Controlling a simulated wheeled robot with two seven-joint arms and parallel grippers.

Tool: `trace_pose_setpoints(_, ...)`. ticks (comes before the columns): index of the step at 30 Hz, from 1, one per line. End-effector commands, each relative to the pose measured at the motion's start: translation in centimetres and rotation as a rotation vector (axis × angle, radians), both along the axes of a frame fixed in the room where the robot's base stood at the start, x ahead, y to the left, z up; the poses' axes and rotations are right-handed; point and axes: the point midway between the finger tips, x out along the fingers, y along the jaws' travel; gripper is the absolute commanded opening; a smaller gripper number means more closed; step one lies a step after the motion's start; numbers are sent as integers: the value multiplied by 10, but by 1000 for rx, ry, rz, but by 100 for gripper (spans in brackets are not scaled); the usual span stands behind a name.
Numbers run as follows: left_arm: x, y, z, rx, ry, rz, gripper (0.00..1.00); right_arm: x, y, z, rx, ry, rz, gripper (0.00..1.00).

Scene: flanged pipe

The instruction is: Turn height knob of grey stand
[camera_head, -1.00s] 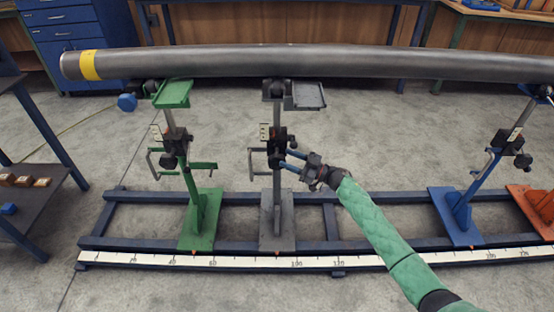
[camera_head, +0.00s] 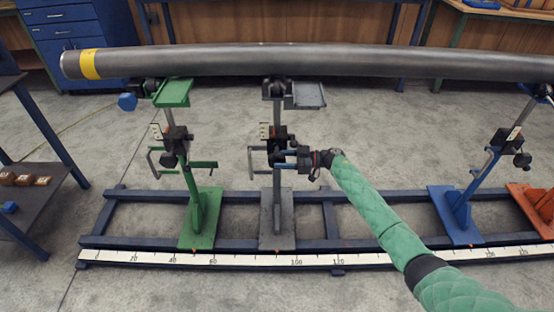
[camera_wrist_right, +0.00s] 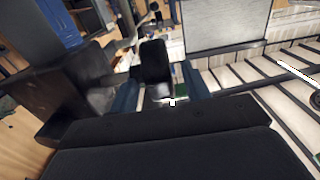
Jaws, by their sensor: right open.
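The grey stand (camera_head: 277,215) stands upright on the blue rail frame, below the long pipe. Its dark clamp block is halfway up the post. The black height knob (camera_wrist_right: 155,62) shows in the right wrist view, lying between the two blue fingers. My right gripper (camera_head: 279,159) has come in from the right at the stand's clamp block. It also shows in the right wrist view (camera_wrist_right: 160,88), with its fingers open on either side of the knob. I cannot tell whether either finger touches it. In the head view the fingers partly hide the knob. My left gripper is not in view.
The grey pipe (camera_head: 310,62) with a yellow band runs across above the stands. A green stand (camera_head: 200,215) is to the left, a blue stand (camera_head: 457,215) and an orange one (camera_head: 535,205) to the right. A white scale (camera_head: 240,261) runs along the front rail.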

Motion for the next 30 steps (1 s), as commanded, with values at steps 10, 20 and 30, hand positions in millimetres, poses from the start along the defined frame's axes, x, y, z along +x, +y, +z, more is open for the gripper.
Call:
trace_pose_setpoints(10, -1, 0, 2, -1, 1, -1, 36, 0, 19, 0, 0, 0, -1, 47)
trace_pose_setpoints(20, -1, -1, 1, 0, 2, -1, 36, 0, 19, 0, 0, 0, -1, 18)
trace_pose_setpoints(30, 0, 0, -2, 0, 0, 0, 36, 0, 19, -1, 19, 0, -1, 3)
